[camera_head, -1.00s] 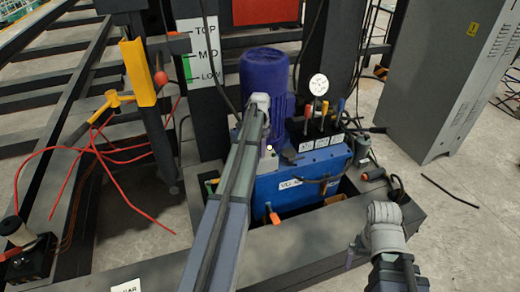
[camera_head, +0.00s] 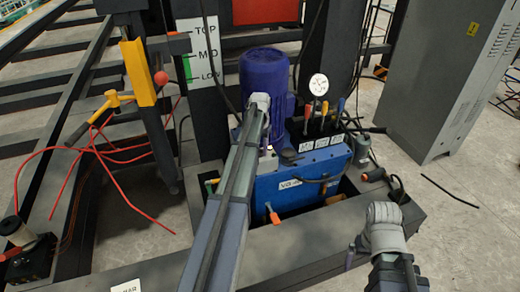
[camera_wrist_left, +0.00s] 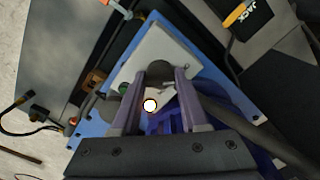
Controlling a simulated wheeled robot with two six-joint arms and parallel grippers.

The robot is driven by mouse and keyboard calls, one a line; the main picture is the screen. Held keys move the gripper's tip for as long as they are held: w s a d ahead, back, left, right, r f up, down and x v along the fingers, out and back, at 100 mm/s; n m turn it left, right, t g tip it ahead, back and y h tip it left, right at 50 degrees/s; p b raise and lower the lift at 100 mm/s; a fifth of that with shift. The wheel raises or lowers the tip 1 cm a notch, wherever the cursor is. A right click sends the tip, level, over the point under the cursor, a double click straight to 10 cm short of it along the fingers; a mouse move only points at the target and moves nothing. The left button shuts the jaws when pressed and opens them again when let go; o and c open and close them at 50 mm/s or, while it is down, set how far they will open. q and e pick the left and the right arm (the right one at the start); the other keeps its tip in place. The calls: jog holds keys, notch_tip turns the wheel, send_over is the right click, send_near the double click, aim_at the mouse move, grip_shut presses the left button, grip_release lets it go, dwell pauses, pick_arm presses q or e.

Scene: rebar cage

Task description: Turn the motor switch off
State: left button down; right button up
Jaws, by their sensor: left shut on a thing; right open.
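The blue motor (camera_head: 262,72) stands upright on the blue hydraulic unit (camera_head: 285,190). My left arm reaches up to it in the head view; its fingers are mostly hidden there behind my wrist. In the left wrist view my left gripper (camera_wrist_left: 158,75) is shut on a dark rounded knob (camera_wrist_left: 158,69), which looks like the motor switch, on a pale grey box (camera_wrist_left: 165,48). A small green spot (camera_wrist_left: 123,88) is beside the left finger. The knob's pointing direction is hidden. My right gripper (camera_head: 357,250) is open and empty, low at the right, apart from the unit.
Several colored-handle levers (camera_head: 318,108) and a round white gauge (camera_head: 318,85) stand right of the motor. A dark frame rail (camera_head: 300,245) runs in front of the unit. A grey cabinet (camera_head: 450,75) is at the right. Red hoses (camera_head: 105,155) hang at the left.

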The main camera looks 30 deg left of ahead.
dwell(0.5)
pick_arm(q)
jog(key=shift+c, duration=2.1)
grip_release()
jog(key=shift+r, duration=0.1)
notch_tip(320, 180, up, 8)
jog(key=p, duration=0.8)
jog(key=shift+f, duration=0.3)
notch_tip(320, 180, down, 8)
jog(key=b, duration=0.8)
jog(key=shift+r, duration=0.15)
jog(key=shift+r, duration=0.1)
